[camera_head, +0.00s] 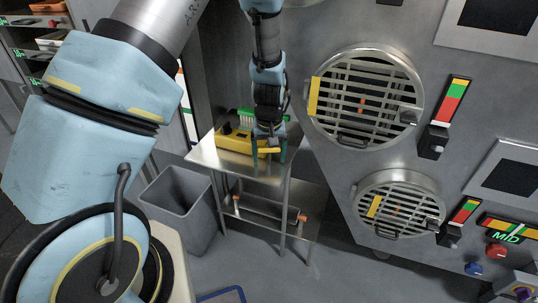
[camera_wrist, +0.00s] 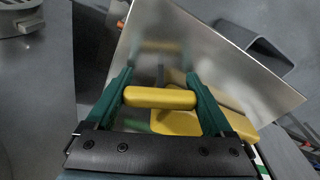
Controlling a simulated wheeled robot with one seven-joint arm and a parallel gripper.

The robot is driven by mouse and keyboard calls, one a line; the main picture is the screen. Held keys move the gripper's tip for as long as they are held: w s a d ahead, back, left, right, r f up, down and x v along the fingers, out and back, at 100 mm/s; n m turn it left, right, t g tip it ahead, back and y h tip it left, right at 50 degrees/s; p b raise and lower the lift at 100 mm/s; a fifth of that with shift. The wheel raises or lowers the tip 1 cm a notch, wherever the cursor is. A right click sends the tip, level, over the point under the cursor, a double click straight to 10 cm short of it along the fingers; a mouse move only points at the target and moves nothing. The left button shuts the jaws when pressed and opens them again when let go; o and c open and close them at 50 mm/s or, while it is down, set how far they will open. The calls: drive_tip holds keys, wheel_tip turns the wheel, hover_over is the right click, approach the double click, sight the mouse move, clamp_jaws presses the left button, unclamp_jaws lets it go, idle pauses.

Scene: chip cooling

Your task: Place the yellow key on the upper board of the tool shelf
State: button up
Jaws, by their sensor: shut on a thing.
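My gripper (camera_head: 268,151) is over the upper board (camera_head: 207,156) of the tool shelf, a small metal stand. In the wrist view its green fingers (camera_wrist: 157,86) are shut on the yellow key (camera_wrist: 160,98), whose bar lies across between them. The key is at or just above the shiny upper board (camera_wrist: 225,62); I cannot tell whether it touches. Another yellow object (camera_head: 234,137) lies on the board left of my gripper, and a green brush (camera_head: 248,115) is behind it. My gripper partly hides the key in the head view.
A grey bin (camera_head: 180,200) stands left of the shelf. The lower board (camera_head: 250,213) carries a dark item with orange ends. A large grey machine with round grilles (camera_head: 364,97) stands close on the right. The front left corner of the upper board is bare.

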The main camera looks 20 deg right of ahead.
drive_tip(key=shift+f, duration=0.15)
drive_tip(key=o, duration=1.1)
wheel_tip(320, 180, up, 12)
drive_tip(key=s, duration=0.1)
drive_tip(key=s+a+r+n, duration=0.1)
drive_tip(key=a+r, duration=0.1)
drive_tip(key=a, duration=0.8)
drive_tip(key=s+a+r+n, duration=0.1)
drive_tip(key=a+r, duration=0.1)
drive_tip(key=a, duration=0.8)
drive_tip(key=s+a+r, duration=0.2)
drive_tip(key=a+r, duration=0.1)
drive_tip(key=a, duration=0.7)
drive_tip(key=shift+a+n, duration=0.2)
drive_tip(key=shift+n, duration=0.2)
wheel_tip(320, 180, up, 10)
drive_tip(key=p, duration=0.9)
drive_tip(key=shift+f+p, duration=0.1)
drive_tip(key=shift+p, duration=0.3)
